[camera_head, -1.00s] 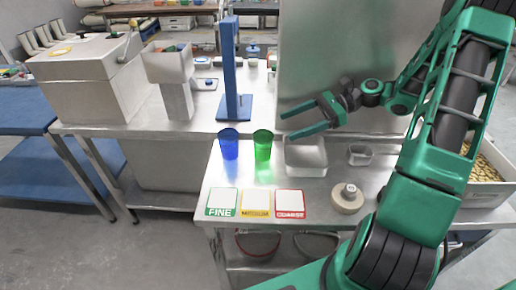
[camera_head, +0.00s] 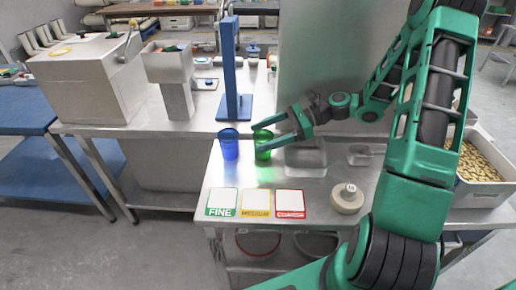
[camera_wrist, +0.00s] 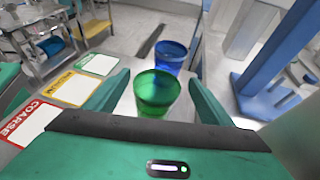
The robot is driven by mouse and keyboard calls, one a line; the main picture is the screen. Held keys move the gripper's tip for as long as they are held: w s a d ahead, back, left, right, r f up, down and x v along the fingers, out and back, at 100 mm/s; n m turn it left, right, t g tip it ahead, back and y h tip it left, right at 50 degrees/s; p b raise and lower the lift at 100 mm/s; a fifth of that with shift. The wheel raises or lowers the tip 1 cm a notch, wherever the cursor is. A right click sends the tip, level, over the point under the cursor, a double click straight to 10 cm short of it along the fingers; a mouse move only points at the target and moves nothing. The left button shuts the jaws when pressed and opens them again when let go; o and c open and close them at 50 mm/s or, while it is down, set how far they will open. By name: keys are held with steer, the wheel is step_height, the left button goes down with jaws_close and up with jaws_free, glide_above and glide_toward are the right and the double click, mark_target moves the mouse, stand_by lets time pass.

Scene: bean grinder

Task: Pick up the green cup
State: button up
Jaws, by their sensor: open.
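The green cup (camera_head: 263,147) stands upright on the metal table, just right of the blue cup (camera_head: 229,144). My gripper (camera_head: 256,138) is open in the head view, reaching in from the right with its fingertips at the green cup, and one finger crosses in front of part of it. In the wrist view the green cup (camera_wrist: 156,94) lies between my two open fingers, with a gap to each side. The blue cup (camera_wrist: 170,56) is just beyond it.
FINE, MEDIUM and COARSE cards (camera_head: 256,203) lie at the front of the table (camera_head: 330,205). A clear tray (camera_head: 306,158) and a round beige object (camera_head: 347,199) are to the right. A blue stand (camera_head: 230,70) rises behind the cups. A bin of beans (camera_head: 485,165) is far right.

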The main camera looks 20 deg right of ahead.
steer(key=c, duration=1.1)
step_height(320, 180, up, 10)
steer(key=shift+a, duration=0.1)
